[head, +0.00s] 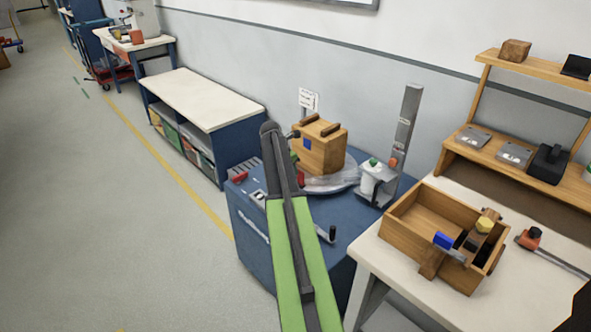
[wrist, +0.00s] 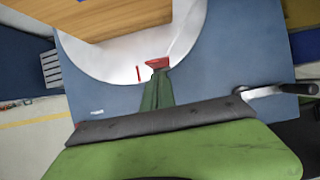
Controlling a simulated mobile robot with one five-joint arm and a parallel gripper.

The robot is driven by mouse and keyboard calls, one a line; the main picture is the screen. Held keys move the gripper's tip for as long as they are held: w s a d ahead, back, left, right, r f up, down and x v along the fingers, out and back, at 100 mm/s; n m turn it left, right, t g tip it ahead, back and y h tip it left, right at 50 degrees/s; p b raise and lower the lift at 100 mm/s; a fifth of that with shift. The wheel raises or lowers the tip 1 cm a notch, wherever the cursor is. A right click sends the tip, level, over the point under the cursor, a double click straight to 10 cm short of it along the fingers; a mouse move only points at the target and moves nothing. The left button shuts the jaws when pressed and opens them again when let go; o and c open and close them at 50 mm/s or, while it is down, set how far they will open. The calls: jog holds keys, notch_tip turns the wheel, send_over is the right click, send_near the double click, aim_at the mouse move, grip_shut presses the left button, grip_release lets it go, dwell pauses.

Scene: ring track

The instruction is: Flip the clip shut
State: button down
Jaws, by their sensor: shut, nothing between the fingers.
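I cannot single out the clip with certainty. A wooden box (head: 322,152) with two dark wooden bars on top and a blue patch on its side stands on a pale round plate (head: 340,181). The box's side also shows at the top of the wrist view (wrist: 110,16), above the plate (wrist: 118,62). A small dark fitting (head: 293,135) juts from the box's upper left edge. My gripper (wrist: 158,64), green with red tips, is shut and empty over the plate, beside the box. In the head view my arm hides part of it.
The plate sits on a blue cabinet (head: 262,238) with a crank handle (head: 326,234) in front. A grey post (head: 405,130) stands right of the box. A table with an open wooden crate (head: 400,222) is at right. Open floor (head: 100,220) lies at left.

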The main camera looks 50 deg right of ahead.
jog(key=a+p+v, duration=0.1)
jog(key=p+v, duration=0.8)
jog(key=v, duration=0.2)
jog(key=shift+a+p, duration=0.35)
jog(key=shift+a, duration=0.05)
jog(key=shift+f, duration=0.15)
